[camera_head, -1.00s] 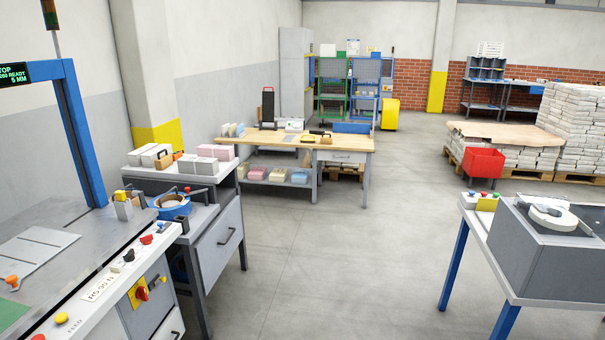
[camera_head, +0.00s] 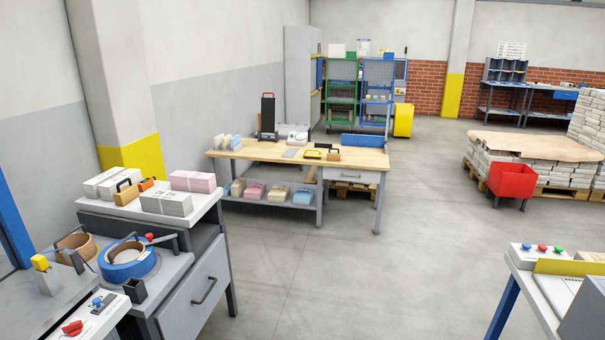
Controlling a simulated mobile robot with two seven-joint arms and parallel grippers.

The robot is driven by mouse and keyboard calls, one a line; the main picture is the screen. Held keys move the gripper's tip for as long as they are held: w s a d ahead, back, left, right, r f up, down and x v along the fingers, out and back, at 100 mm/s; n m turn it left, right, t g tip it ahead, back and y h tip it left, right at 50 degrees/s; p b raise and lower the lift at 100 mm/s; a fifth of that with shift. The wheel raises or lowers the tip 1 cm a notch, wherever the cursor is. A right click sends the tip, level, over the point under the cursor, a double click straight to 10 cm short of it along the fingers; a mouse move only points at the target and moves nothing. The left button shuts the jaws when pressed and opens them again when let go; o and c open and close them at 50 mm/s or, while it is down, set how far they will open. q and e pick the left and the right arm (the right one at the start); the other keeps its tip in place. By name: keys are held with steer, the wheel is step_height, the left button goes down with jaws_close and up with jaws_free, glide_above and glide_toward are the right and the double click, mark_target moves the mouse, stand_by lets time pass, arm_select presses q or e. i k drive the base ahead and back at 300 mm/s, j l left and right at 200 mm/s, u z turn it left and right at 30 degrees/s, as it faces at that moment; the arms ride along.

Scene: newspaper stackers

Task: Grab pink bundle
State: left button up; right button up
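A pink bundle (camera_head: 193,181) lies on the white top of the grey cabinet at the left, behind a grey-white bundle (camera_head: 166,202). White bundles (camera_head: 108,182) lie to its left. Another pink bundle (camera_head: 255,191) sits on the lower shelf of the wooden workbench, among cream, blue and yellowish bundles. Neither of my grippers shows in the head view, so I cannot see whether they are open or shut.
The grey cabinet (camera_head: 196,290) with a drawer stands at the left, with a blue tape roll (camera_head: 128,262) on the lower surface in front. The wooden workbench (camera_head: 230,150) stands beyond. A machine table (camera_head: 535,290) is at the right. The grey floor (camera_head: 400,250) between them is clear.

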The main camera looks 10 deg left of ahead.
mark_target(185, 180)
steer(key=i+u, duration=0.2)
steer(key=i, duration=0.2)
steer(key=i+l+u, duration=0.15)
steer(key=i, duration=0.25)
steer(key=i+l+u, duration=0.2)
steer(key=i, duration=0.2)
steer(key=i+l+u, duration=0.15)
steer(key=i+u, duration=0.25)
steer(key=i+l+u, duration=0.2)
steer(key=u, duration=0.2)
steer(key=i+l+u, duration=0.2)
steer(key=l+u, duration=0.2)
steer(key=i+l+u, duration=0.2)
steer(key=l+u, duration=0.2)
steer(key=i+l+u, duration=0.1)
steer(key=l+u, duration=0.7)
steer(key=l, duration=0.15)
